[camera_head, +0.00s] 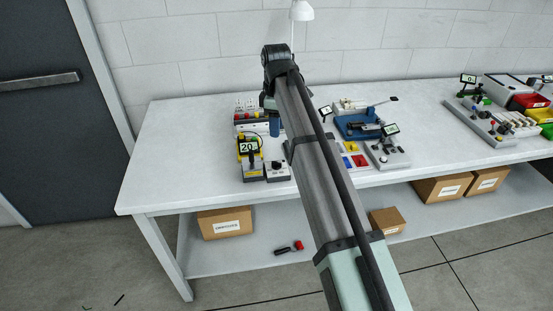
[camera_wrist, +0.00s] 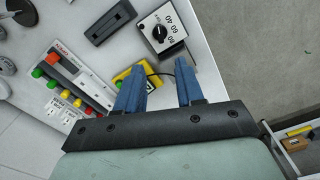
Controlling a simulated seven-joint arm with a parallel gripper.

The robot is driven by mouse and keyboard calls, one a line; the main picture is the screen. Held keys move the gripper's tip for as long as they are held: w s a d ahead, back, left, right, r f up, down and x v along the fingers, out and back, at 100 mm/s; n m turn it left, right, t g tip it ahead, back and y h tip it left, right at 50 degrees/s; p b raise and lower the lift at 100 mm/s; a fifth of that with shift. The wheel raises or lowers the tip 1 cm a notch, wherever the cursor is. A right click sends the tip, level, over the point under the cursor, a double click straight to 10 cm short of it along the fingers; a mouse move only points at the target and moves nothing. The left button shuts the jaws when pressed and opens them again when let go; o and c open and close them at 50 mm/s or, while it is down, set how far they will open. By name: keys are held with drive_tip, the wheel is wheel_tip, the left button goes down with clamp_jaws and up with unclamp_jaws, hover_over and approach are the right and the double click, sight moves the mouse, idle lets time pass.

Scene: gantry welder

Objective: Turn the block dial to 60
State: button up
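The block dial (camera_head: 278,170) is a small white block with a black round knob, near the front edge of the table in the head view. In the wrist view the block dial (camera_wrist: 172,38) lies at the top, with the marks 40, 60 and 80 beside its knob. Where the knob points is too small to tell. My gripper (camera_wrist: 160,66) has two blue fingers spread apart with nothing held between them. It is apart from the dial, which lies beyond the fingertips in the wrist view. In the head view the blue fingertips (camera_head: 274,127) show behind the dial, above the table.
A panel with coloured buttons (camera_wrist: 68,78) and a dark grey block (camera_wrist: 110,22) are nearby. Bare table (camera_head: 185,150) lies to the left.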

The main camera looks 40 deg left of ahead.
sight(277, 165)
wheel_tip(277, 165, down, 14)
drive_tip(key=shift+r, duration=0.25)
idle(0.3)
clamp_jaws()
idle(0.4)
